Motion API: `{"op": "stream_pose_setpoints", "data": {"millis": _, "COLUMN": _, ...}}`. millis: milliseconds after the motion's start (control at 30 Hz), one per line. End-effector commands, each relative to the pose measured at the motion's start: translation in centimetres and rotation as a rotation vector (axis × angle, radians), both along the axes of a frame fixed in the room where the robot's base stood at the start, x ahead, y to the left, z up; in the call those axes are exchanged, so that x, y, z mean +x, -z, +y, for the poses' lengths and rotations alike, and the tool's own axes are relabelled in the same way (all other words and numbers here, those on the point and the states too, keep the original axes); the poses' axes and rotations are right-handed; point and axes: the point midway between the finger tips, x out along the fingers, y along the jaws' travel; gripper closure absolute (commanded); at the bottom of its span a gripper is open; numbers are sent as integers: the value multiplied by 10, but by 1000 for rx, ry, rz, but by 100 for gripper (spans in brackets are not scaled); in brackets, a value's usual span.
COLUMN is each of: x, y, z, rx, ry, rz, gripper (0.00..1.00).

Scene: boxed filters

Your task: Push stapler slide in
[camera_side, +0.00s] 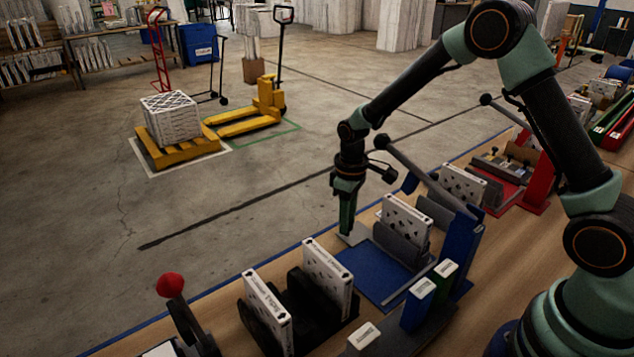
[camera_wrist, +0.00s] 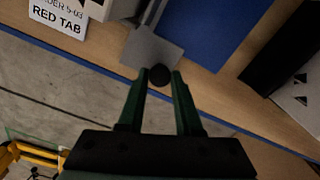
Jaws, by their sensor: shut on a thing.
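The stapler stands on the wooden bench, with a blue base plate (camera_side: 362,272), a blue post (camera_side: 458,245) and a long grey lever (camera_side: 425,175). A grey slide plate (camera_side: 357,233) sticks out from its far side, towards the bench edge. The wrist view shows this plate (camera_wrist: 150,50) beside the blue base (camera_wrist: 215,35), with a round black knob (camera_wrist: 159,75) at its end. My gripper (camera_side: 346,232) points down at the slide's outer end. In the wrist view, my fingertips (camera_wrist: 161,76) are closed around the knob. A white boxed filter (camera_side: 405,220) stands upright in a grey holder on the stapler.
Two more filters (camera_side: 328,275) stand in black holders at the front. A red-knobbed lever (camera_side: 170,286) is at front left. Small green and blue blocks (camera_side: 445,270) stand right of the base. A "RED TAB" card (camera_wrist: 58,18) lies near the slide. The bench's blue edge is close.

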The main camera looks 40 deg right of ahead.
Motion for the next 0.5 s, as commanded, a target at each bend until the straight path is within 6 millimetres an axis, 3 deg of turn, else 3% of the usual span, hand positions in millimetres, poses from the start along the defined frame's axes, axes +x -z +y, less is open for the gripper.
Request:
{"op": "stream_pose_setpoints", "data": {"millis": 400, "x": 0, "y": -1, "z": -9, "rx": 0, "ry": 4, "rz": 0, "gripper": 100}}
{"op": "stream_pose_setpoints", "data": {"millis": 433, "x": 0, "y": -1, "z": -9, "rx": 0, "ry": 4, "rz": 0, "gripper": 55}}
{"op": "stream_pose_setpoints", "data": {"millis": 500, "x": 0, "y": -1, "z": -9, "rx": 0, "ry": 4, "rz": 0, "gripper": 36}}
